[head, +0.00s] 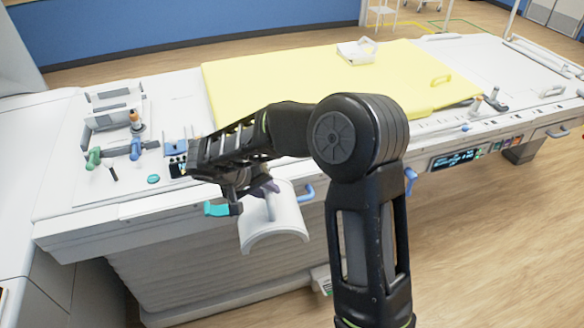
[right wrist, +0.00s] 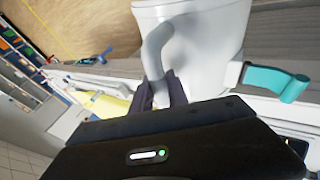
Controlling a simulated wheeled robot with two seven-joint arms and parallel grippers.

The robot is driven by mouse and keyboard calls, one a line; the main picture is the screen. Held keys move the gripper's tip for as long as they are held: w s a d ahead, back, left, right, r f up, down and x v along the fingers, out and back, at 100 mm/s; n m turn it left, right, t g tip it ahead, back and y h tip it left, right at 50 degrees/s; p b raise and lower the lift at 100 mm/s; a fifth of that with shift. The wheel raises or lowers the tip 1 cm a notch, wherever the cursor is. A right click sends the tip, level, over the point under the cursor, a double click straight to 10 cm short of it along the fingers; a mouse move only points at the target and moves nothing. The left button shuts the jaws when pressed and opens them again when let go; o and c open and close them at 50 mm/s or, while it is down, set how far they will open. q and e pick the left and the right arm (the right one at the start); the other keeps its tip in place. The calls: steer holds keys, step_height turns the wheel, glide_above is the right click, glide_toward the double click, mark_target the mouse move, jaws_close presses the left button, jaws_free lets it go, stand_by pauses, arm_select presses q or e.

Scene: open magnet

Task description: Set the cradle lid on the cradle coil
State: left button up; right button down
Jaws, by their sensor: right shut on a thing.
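The cradle lid (head: 275,228) is a white, curved half-shell with a grey-white handle. My right gripper (head: 262,189) is shut on that handle and holds the lid in front of the table's near edge. In the right wrist view the two dark fingers (right wrist: 162,92) close around the handle's end, and the lid (right wrist: 210,25) fills the top middle. A small white piece with a raised ring (head: 357,51) lies on the yellow pad at the back; it looks like the cradle coil, but it is too small to be sure. My left gripper is not in view.
The long white table (head: 185,90) carries a yellow pad (head: 285,85), mostly bare. White racks (head: 112,105) and small green, orange and blue tools (head: 135,120) stand at the left. A teal lever (head: 216,208) and blue handles (head: 410,180) show along the near edge.

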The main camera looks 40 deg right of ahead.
steer(key=w+a+n+t, duration=0.1)
steer(key=a+n+t, duration=0.1)
steer(key=a, duration=1.3)
steer(key=shift+w+f+n+y, duration=0.3)
steer(key=shift+w+n, duration=0.1)
steer(key=shift+n, duration=0.2)
steer(key=shift+a, duration=0.1)
